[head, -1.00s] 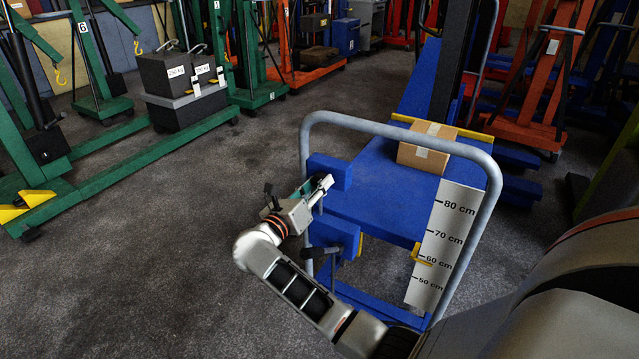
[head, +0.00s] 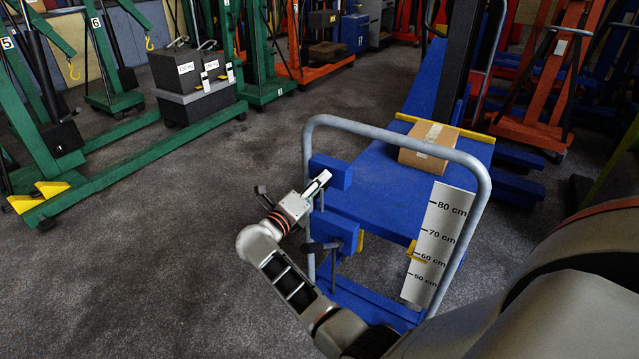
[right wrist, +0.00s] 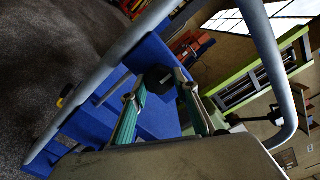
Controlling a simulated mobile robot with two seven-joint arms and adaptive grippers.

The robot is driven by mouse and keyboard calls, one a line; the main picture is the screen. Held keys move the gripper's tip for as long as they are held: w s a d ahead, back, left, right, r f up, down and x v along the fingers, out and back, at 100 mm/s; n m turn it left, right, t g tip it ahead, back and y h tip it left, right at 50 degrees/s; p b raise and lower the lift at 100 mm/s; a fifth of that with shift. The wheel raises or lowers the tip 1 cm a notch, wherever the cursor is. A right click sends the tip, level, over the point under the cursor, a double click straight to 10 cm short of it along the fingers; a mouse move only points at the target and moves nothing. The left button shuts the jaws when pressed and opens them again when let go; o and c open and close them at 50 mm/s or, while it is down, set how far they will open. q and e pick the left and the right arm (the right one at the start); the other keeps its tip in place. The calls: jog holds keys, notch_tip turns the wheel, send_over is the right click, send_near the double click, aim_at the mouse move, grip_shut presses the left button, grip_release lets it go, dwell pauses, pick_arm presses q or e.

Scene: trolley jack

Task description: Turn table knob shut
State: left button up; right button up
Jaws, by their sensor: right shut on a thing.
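The blue lift table (head: 375,190) stands right of centre, with a grey tubular handle frame (head: 400,131) around its near end. My right gripper (head: 324,180) is at the blue block (head: 333,171) on the table's near left corner, inside the left post of the frame. In the right wrist view, a black knob (right wrist: 158,78) sits between the teal fingers of this gripper (right wrist: 160,92), which is shut on it. The head view hides the knob behind the gripper. My left gripper is out of view.
A cardboard box (head: 428,147) rests on the table. A height scale (head: 437,235) hangs at its near side. A black handle (head: 320,247) sticks out below my right gripper. Green lifts and dark weights (head: 197,95) stand at the left. The floor between is clear.

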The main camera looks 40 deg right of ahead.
aim_at(317, 176)
jog(key=shift+f, duration=0.1)
dwell(0.3)
jog(key=o, duration=1.1)
jog(key=shift+o, duration=1.2)
jog(key=r, duration=0.7)
jog(key=shift+w+r, duration=0.3)
jog(key=shift+w, duration=0.1)
jog(key=r, duration=0.1)
jog(key=s+r, duration=0.1)
jog(key=r, duration=0.1)
jog(key=shift+s+a, duration=0.1)
jog(key=shift+a, duration=0.05)
jog(key=shift+c, duration=1.3)
jog(key=shift+f, duration=0.1)
